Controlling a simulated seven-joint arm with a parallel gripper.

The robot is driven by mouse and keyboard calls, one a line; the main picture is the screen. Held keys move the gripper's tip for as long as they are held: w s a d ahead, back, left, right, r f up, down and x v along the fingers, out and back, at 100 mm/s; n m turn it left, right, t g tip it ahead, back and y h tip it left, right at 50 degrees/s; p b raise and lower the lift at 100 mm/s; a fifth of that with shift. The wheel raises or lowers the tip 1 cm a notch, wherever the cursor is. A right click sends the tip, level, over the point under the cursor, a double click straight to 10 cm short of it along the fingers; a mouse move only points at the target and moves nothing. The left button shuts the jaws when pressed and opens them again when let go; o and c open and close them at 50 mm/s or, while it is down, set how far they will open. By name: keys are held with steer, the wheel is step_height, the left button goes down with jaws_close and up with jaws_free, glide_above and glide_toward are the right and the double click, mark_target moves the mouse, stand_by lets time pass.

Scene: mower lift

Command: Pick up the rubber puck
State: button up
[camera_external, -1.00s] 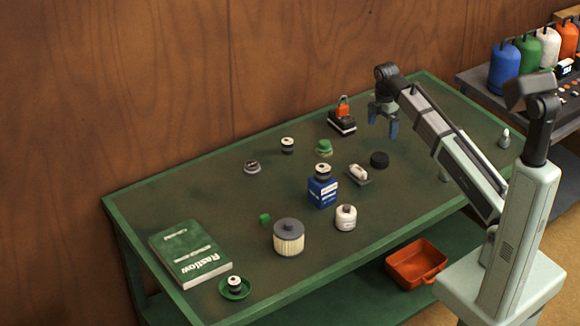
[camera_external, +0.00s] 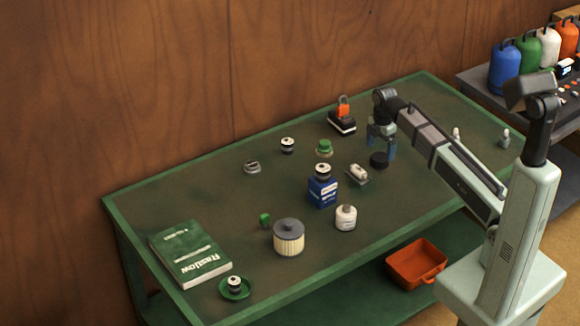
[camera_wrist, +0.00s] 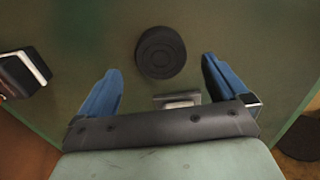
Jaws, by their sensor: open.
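The rubber puck (camera_external: 379,160) is a black round disc lying flat on the green table. In the wrist view the puck (camera_wrist: 161,52) shows concentric rings on its top and lies ahead of my fingertips, around the middle of the gap. My gripper (camera_external: 381,148) is above the table close to the puck, pointing down. Its two blue fingers are spread wide in the wrist view (camera_wrist: 161,72), with nothing held between them. I cannot tell from these views exactly how high the fingertips are above the puck.
A white-and-grey item (camera_external: 358,174) lies just left of the puck, with a blue box (camera_external: 322,192) and white bottle (camera_external: 345,217) further left. The table (camera_external: 420,190) is bare towards its front right.

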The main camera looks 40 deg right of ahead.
mark_target(380, 157)
steer(key=shift+f, duration=2.3)
steer(key=c, duration=1.2)
